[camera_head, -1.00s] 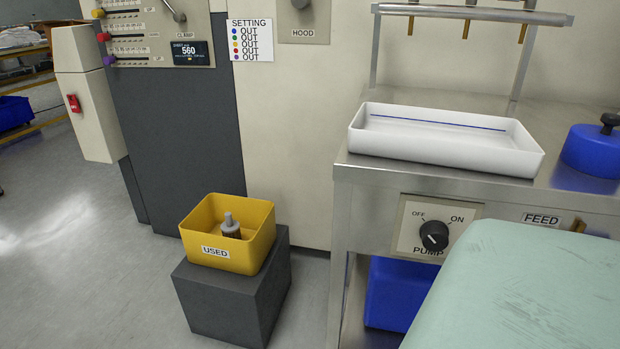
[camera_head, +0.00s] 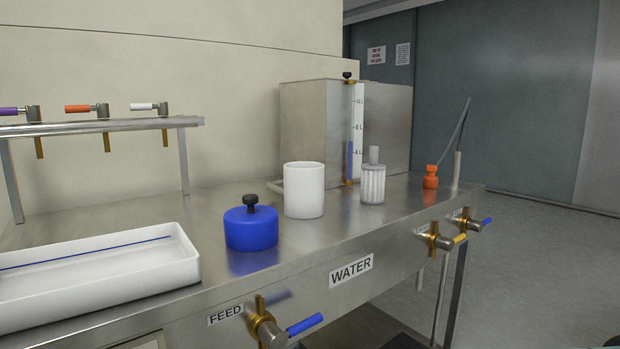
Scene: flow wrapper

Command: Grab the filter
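A white ribbed cylinder with a grey stem on top, which looks like the filter (camera_head: 373,184), stands upright on the steel counter (camera_head: 225,291). It is right of a larger plain white cylinder (camera_head: 304,190) and apart from it. A blue lid-like piece with a black knob (camera_head: 251,228) sits left of both. My gripper is not in view.
A white tray (camera_head: 98,283) is at the counter's left. A steel tank with a level gauge (camera_head: 354,130) stands behind the filter, and an orange fitting (camera_head: 430,177) to its right. Valves with blue (camera_head: 305,325) and yellow (camera_head: 460,239) handles stick out in front.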

